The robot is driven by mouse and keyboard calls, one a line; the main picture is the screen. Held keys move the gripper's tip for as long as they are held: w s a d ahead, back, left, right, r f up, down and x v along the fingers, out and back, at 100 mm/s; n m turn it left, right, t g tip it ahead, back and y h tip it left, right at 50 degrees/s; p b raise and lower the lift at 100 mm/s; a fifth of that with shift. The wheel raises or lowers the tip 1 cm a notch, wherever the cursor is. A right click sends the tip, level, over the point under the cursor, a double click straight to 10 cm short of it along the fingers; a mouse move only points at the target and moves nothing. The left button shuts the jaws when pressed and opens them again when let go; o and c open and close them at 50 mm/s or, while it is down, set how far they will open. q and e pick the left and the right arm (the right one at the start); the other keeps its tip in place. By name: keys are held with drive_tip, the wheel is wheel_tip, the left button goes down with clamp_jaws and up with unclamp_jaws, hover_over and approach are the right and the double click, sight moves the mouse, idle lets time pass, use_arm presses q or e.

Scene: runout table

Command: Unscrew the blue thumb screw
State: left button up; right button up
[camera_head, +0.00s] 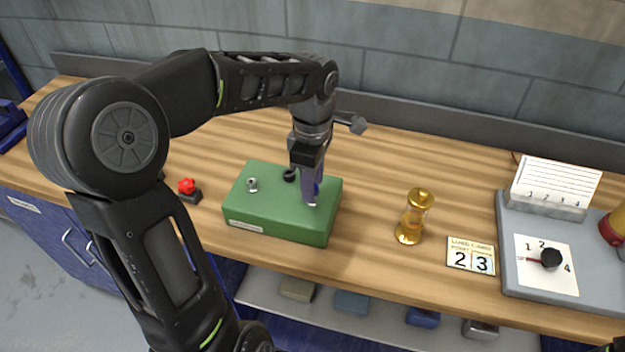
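A green block (270,225) with a pale label on its front sits on the wooden table. My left gripper (310,195) points down at the right part of the block's top, its fingertips at or just above the surface. A narrow blue-purple patch (318,187) shows at the fingers; it may be the blue thumb screw, mostly hidden by them. I cannot tell whether the fingers are closed on it. A small silver fitting (252,185) and a black knob (290,175) are also on the block.
A red knob on a dark base (188,188) stands left of the block. A grey panel with a dial (515,275) is at the far right. A shelf (385,322) below holds several small blocks.

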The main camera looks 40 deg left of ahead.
use_arm(q)
drive_tip(key=m, duration=0.4)
drive_tip(key=shift+m+p, duration=0.3)
drive_tip(key=shift+m, duration=1.1)
drive_tip(key=m+p, duration=0.1)
drive_tip(key=m, duration=0.3)
drive_tip(key=shift+r+m, duration=0.1)
drive_tip(key=shift+m, duration=0.3)
drive_tip(key=m, duration=0.2)
drive_tip(key=shift+m, duration=0.3)
drive_tip(key=shift+c, duration=0.6)
clamp_jaws()
